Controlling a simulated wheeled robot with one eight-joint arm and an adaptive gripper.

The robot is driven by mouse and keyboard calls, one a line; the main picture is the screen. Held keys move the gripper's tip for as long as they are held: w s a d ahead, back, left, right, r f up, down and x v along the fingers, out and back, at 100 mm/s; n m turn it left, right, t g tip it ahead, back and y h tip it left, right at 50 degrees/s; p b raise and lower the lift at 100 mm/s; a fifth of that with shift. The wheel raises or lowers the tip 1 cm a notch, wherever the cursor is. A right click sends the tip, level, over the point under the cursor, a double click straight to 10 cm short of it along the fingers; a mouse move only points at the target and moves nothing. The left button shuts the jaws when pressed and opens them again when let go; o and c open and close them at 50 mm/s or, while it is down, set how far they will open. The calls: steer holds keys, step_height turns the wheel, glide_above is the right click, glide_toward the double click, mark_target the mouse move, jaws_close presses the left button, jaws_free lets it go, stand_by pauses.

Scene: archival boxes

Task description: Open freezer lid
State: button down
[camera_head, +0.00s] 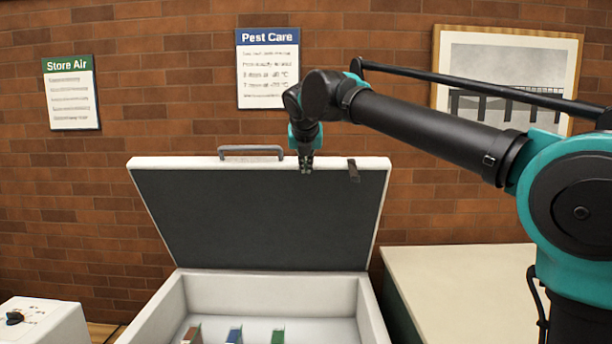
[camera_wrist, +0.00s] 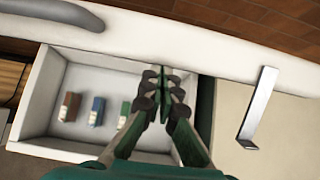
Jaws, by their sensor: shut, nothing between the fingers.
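The freezer lid (camera_head: 265,220) stands raised at the back of the freezer (camera_head: 172,308), tilted back a little toward the wall, with its dark inner face toward me. Its grey handle (camera_head: 251,149) is on the upper edge, and it also shows in the wrist view (camera_wrist: 72,12). My gripper (camera_head: 306,168) is at the lid's upper edge, right of the handle; I cannot tell whether it touches the lid. Its fingers are together and empty in the wrist view (camera_wrist: 163,88). The open freezer interior holds a brown box (camera_wrist: 69,107), a blue box (camera_wrist: 97,111) and a green box (camera_wrist: 124,114).
A pale counter (camera_head: 470,290) stands right of the freezer. A white device with a black knob (camera_head: 40,320) is at the lower left. A brick wall with signs and a framed picture (camera_head: 505,75) is behind. A dark tab (camera_head: 353,169) sits on the lid's upper right.

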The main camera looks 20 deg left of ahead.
steer(key=w+r, duration=0.1)
steer(key=w, duration=0.1)
steer(key=w+a+r, duration=0.1)
steer(key=w, duration=0.2)
steer(key=w+a+r, duration=0.1)
steer(key=w, duration=0.1)
steer(key=shift+w+a+r, duration=0.15)
steer(key=shift+w+r, duration=0.1)
steer(key=shift+w, duration=0.05)
